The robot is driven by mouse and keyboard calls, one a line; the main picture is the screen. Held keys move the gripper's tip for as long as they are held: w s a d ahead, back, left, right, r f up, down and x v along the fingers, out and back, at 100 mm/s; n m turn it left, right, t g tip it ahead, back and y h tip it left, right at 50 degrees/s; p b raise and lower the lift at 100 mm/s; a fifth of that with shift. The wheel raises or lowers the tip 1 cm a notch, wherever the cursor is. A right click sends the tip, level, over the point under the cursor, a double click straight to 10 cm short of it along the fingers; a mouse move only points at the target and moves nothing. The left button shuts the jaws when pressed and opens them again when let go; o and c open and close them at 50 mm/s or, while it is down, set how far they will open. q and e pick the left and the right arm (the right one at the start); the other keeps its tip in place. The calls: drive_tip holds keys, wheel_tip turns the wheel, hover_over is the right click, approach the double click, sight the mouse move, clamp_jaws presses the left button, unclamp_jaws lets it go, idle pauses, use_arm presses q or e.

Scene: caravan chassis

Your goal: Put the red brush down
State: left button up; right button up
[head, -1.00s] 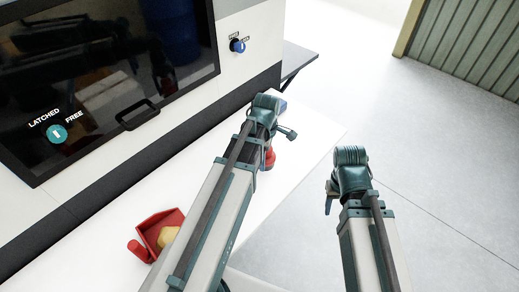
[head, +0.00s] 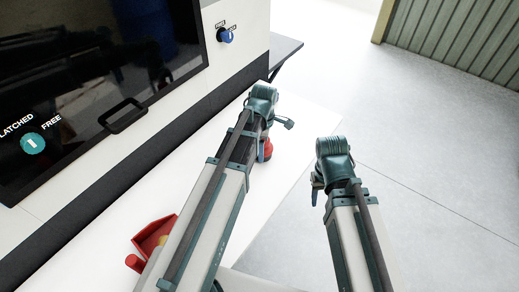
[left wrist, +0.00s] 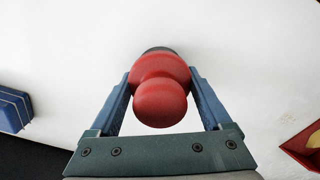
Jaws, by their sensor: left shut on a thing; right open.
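The red brush (left wrist: 161,90) shows in the left wrist view as a rounded red handle with a dark part at its far end, against a white surface. My left gripper (left wrist: 160,78) is shut on it, with one blue finger on each side. In the head view only a bit of the red brush (head: 267,150) shows beside my left wrist, above or on the white worktop (head: 297,150); I cannot tell whether it touches. My right gripper (head: 317,188) is open and empty, to the right of the worktop over the floor.
A red dustpan (head: 155,232) with something yellow in it lies at the near left of the worktop, partly behind my left arm. A blue object (left wrist: 14,110) is at the left in the left wrist view. A dark-windowed cabinet (head: 125,115) with a handle and blue knob stands behind.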

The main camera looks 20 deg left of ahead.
use_arm(q)
drive_tip(key=shift+d+r, duration=0.1)
drive_tip(key=shift+d, duration=0.1)
drive_tip(key=o, duration=1)
drive_tip(key=shift+a, duration=0.1)
wheel_tip(320, 180, up, 12)
drive_tip(key=p, duration=1.2)
drive_tip(key=shift+r, duration=0.1)
